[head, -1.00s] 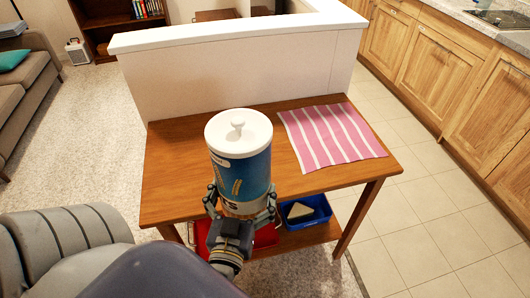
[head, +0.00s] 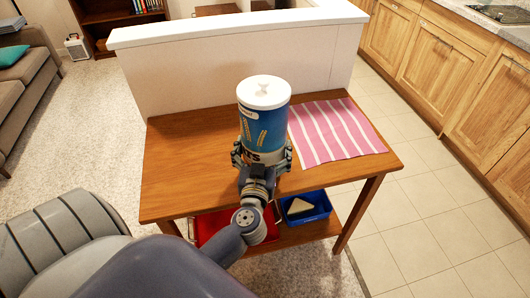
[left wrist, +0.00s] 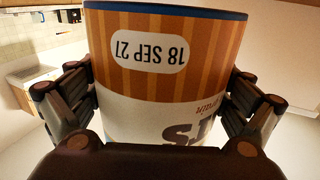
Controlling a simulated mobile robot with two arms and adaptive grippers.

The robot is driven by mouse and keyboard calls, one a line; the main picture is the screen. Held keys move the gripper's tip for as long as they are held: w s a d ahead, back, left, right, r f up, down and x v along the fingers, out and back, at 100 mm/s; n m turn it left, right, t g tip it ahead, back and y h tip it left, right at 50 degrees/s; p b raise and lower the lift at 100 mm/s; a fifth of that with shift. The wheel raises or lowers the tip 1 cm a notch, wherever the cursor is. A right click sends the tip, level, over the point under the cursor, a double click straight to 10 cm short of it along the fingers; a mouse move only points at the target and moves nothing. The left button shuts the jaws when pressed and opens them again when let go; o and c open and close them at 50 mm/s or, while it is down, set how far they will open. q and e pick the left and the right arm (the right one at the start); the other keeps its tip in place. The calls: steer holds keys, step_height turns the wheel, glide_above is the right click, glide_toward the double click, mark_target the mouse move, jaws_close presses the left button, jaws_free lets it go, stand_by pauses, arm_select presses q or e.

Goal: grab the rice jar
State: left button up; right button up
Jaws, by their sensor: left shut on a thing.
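A blue cylindrical jar (head: 262,128) with a white knobbed lid is upright at the wooden table, left of the pink striped cloth. My left gripper (head: 262,160) is shut around the lower part of the jar, a finger on each side. In the left wrist view the jar (left wrist: 165,75) fills the middle, upside down, with orange stripes, the date "18 SEP 27" and part of a large word ending in S. The full name is hidden, so I cannot confirm rice. I cannot tell whether its base touches the table. My right gripper is not in view.
The wooden table (head: 185,160) is bare on its left side. The pink striped cloth (head: 335,130) lies on its right. A low white wall (head: 190,80) stands behind. A blue bin (head: 308,207) and a red tray (head: 212,222) sit on the lower shelf.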

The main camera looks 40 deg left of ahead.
arm_select(q)
steer(key=shift+w+a+r, duration=0.15)
steer(key=shift+w+r, duration=0.05)
steer(key=shift+w, duration=0.25)
step_height(320, 180, down, 4)
steer(key=shift+r+b, duration=0.1)
steer(key=shift+b, duration=1)
steer(key=shift+r, duration=0.1)
steer(key=o, duration=1.3)
steer(key=shift+f, duration=0.25)
steer(key=shift+r, duration=0.1)
